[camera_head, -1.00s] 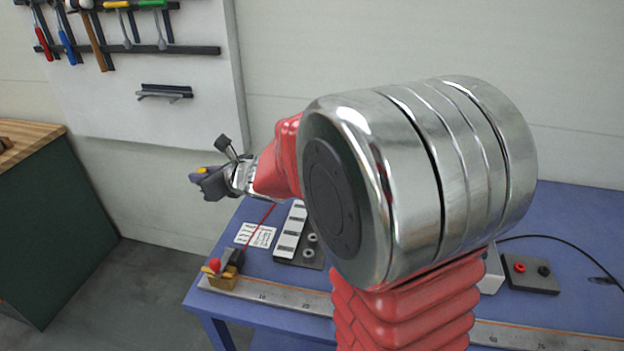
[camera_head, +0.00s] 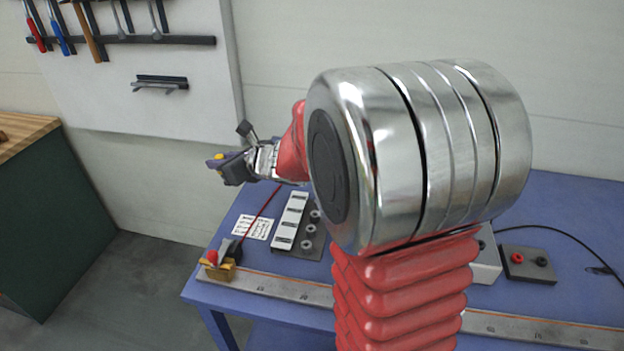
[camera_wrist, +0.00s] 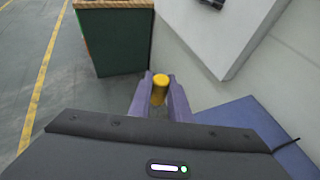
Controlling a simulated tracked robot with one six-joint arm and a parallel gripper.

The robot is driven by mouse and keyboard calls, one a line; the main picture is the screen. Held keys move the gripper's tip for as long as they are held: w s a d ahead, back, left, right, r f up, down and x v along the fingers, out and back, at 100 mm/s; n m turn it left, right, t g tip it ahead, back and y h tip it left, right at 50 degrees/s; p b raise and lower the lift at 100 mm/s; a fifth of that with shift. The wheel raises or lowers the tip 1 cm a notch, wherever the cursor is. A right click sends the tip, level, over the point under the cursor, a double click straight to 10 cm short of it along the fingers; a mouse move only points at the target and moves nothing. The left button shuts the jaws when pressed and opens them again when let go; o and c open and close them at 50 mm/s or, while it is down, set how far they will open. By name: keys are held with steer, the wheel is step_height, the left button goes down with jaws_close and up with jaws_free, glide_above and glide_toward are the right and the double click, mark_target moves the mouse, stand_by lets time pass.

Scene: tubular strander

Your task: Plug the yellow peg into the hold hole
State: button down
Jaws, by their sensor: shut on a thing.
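The yellow peg (camera_wrist: 160,88) is upright between the two purple fingers of my gripper (camera_wrist: 160,98) in the wrist view. The fingers are shut on it. In the head view my gripper (camera_head: 226,166) is in the air above and beyond the left end of the blue bench, with a bit of the yellow peg (camera_head: 218,156) showing at its tip. A dark plate with several grey rings (camera_head: 307,244) lies on the bench, below and to the right of my gripper. I cannot tell which opening is the hold hole.
A yellow block with a red knob (camera_head: 215,265) stands at the left end of the steel ruler (camera_head: 290,288). A white card (camera_head: 258,227) lies nearby. A socket plate (camera_head: 527,264) is at right. A tool board (camera_head: 150,60) hangs behind; a green cabinet (camera_head: 60,210) stands left.

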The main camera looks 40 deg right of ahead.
steer(key=s+d+f, duration=0.1)
steer(key=s+d, duration=0.6)
steer(key=d, duration=0.2)
steer(key=s+d+f, duration=0.2)
steer(key=s+d, duration=0.6)
steer(key=shift+d+f, duration=0.3)
steer(key=shift+d, duration=0.1)
steer(key=shift+s, duration=0.15)
steer(key=shift+f, duration=3)
steer(key=shift+f, duration=0.85)
